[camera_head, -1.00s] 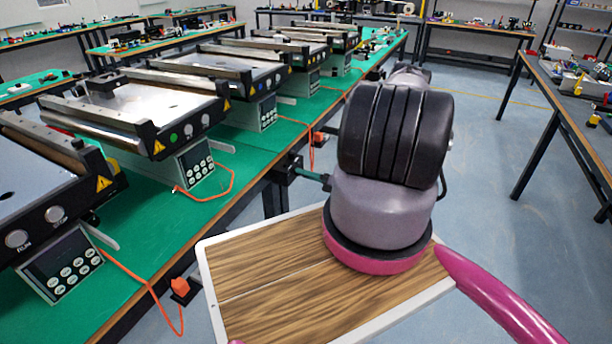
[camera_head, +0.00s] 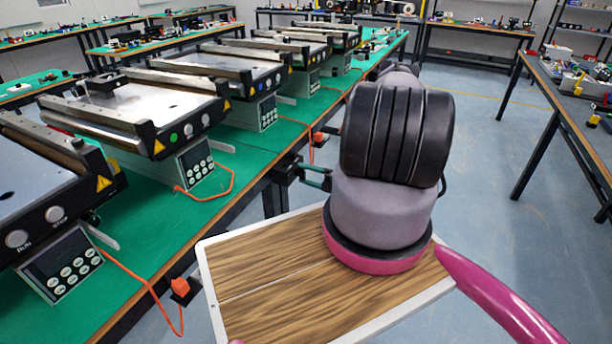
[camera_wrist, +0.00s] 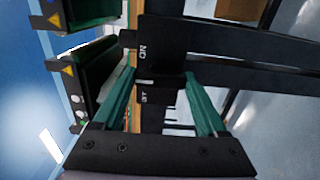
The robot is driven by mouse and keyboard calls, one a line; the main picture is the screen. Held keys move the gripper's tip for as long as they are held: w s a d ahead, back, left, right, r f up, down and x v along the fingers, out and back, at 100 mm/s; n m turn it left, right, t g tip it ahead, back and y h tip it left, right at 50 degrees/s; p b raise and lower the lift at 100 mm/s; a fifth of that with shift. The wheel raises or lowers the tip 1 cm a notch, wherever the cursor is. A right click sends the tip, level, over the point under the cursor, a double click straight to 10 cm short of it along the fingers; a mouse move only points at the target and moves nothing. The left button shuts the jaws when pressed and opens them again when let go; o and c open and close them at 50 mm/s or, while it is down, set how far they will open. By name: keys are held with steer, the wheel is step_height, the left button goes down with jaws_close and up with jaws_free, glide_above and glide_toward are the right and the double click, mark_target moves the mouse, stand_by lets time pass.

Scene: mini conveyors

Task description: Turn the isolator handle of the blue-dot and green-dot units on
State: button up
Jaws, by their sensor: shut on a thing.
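My gripper (camera_head: 314,178) is at the front edge of the green bench, its green fingers pointing left at a dark isolator box (camera_head: 285,172). In the wrist view, the fingers (camera_wrist: 160,82) are shut on a dark isolator handle (camera_wrist: 160,86). The handle is mostly hidden against the black panel (camera_wrist: 152,38), which bears white lettering including ON. The green-dot unit (camera_head: 150,118) is the second conveyor from the front. The conveyor behind it (camera_head: 240,78) seems to bear a small blue dot (camera_head: 290,70).
Orange isolator handles show on the bench front nearby (camera_head: 180,287) and farther back (camera_head: 318,138). Orange cables (camera_head: 232,180) run from the keypads. Floor (camera_head: 480,150) is open to the right, before another bench (camera_head: 575,110).

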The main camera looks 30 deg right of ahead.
stand_by(0.5)
steer(key=o, duration=1.3)
steer(key=shift+s+d, duration=0.1)
steer(key=v, duration=1)
steer(key=shift+s+d, duration=0.2)
steer(key=shift+s, duration=0.05)
